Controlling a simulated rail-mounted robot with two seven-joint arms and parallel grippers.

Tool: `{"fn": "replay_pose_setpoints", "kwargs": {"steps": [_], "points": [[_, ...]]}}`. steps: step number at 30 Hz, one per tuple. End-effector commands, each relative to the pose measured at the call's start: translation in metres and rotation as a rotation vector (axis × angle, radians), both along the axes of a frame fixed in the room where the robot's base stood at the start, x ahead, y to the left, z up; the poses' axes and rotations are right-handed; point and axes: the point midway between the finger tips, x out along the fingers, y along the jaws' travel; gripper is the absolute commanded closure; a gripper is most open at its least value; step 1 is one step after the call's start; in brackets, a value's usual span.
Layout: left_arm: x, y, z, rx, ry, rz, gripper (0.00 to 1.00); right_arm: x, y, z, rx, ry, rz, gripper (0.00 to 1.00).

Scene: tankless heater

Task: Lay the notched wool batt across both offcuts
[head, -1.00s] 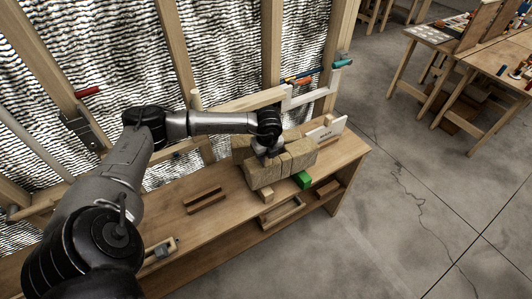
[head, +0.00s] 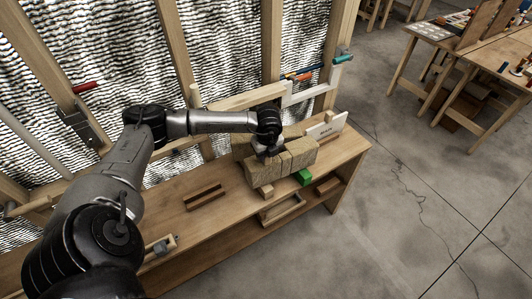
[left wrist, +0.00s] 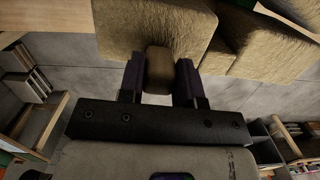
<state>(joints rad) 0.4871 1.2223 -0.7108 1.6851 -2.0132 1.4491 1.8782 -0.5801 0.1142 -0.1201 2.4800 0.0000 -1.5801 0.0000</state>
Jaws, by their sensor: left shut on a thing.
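The notched wool batt (head: 290,160) is a thick tan block with cut lines across it. It is at the right part of the bench in the head view. My left gripper (head: 268,153) is at its upper left side. In the left wrist view, the gripper (left wrist: 160,72) is shut on a narrow tan piece between its fingers, with the batt (left wrist: 150,25) beyond. A small pale wood block (head: 265,190) and a green block (head: 303,178) show at the batt's front lower edge. I cannot tell whether the batt touches them. My right gripper is not in view.
A brown grooved wood piece (head: 204,197) lies on the bench (head: 225,220) to the left. A white labelled board (head: 326,128) stands behind the batt at right. A wooden tray (head: 283,209) sits below the front edge. Studs and silvery insulation rise behind.

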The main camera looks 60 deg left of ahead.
Motion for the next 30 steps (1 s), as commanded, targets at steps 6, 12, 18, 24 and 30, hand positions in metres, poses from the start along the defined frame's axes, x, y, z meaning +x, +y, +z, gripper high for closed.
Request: {"fn": "replay_pose_setpoints", "kwargs": {"steps": [6, 12, 18, 24, 30], "points": [[0.0004, 0.0001, -0.0032, 0.000, -0.002, 0.000, 1.00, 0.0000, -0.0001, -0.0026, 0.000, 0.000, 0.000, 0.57], [0.0004, 0.0002, -0.0061, 0.000, -0.002, 0.000, 1.00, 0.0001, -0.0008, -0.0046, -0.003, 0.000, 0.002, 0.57], [0.0003, 0.0001, -0.0063, 0.000, -0.001, 0.000, 0.56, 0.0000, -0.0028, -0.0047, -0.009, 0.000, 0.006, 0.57], [0.0001, 0.0001, -0.0065, 0.000, -0.001, 0.000, 0.39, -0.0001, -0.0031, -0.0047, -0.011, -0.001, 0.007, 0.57], [-0.0004, 0.0000, -0.0074, 0.000, 0.001, 0.000, 0.39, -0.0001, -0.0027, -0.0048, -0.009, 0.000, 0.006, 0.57]]}}
